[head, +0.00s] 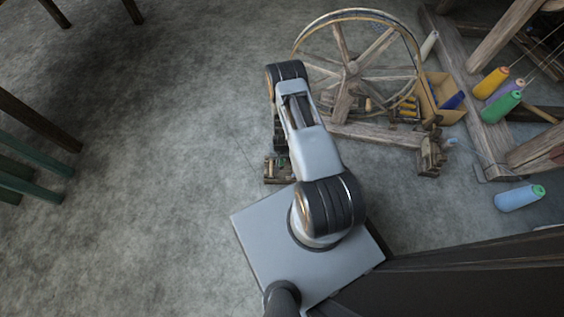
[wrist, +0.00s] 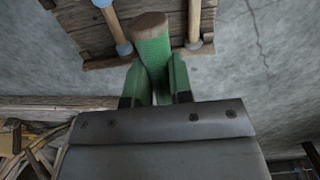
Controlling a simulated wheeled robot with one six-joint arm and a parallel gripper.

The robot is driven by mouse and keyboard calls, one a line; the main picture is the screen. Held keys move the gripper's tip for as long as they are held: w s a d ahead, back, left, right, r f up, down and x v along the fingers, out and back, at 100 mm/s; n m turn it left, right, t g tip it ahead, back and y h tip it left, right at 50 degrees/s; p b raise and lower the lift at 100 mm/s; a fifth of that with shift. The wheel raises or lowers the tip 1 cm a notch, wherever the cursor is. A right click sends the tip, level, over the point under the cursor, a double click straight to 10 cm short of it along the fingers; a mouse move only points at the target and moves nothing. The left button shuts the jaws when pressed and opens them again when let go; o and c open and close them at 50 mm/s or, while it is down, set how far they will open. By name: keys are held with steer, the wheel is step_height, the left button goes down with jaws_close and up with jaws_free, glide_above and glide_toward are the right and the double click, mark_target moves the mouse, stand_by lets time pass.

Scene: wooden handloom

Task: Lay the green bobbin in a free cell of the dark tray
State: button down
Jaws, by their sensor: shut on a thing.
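The green bobbin (wrist: 152,52), with a brown wooden end, is between the two fingers of my gripper (wrist: 157,72), which is shut on it. The bobbin points away from the gripper, and its far end overlaps the dark tray (wrist: 85,38) in the wrist view. Whether it touches the tray cannot be told.
A spinning wheel (head: 352,68) stands right of my arm on a wooden frame. A yellow box (head: 447,97) and several thread cones (head: 503,107) are further right. A blue cone (head: 518,198) lies on the floor.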

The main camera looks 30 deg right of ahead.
steer(key=shift+s+d+f, duration=0.1)
steer(key=shift+s+f, duration=0.2)
steer(key=shift+f, duration=0.25)
steer(key=shift+s+f, duration=0.3)
steer(key=shift+f, duration=0.25)
step_height(320, 180, down, 7)
steer(key=b, duration=0.7)
steer(key=shift+r, duration=0.15)
steer(key=c, duration=0.9)
jaws_free()
steer(key=shift+c, duration=0.2)
steer(key=shift+r, duration=0.1)
step_height(320, 180, up, 14)
steer(key=p, duration=0.7)
steer(key=shift+f, duration=0.2)
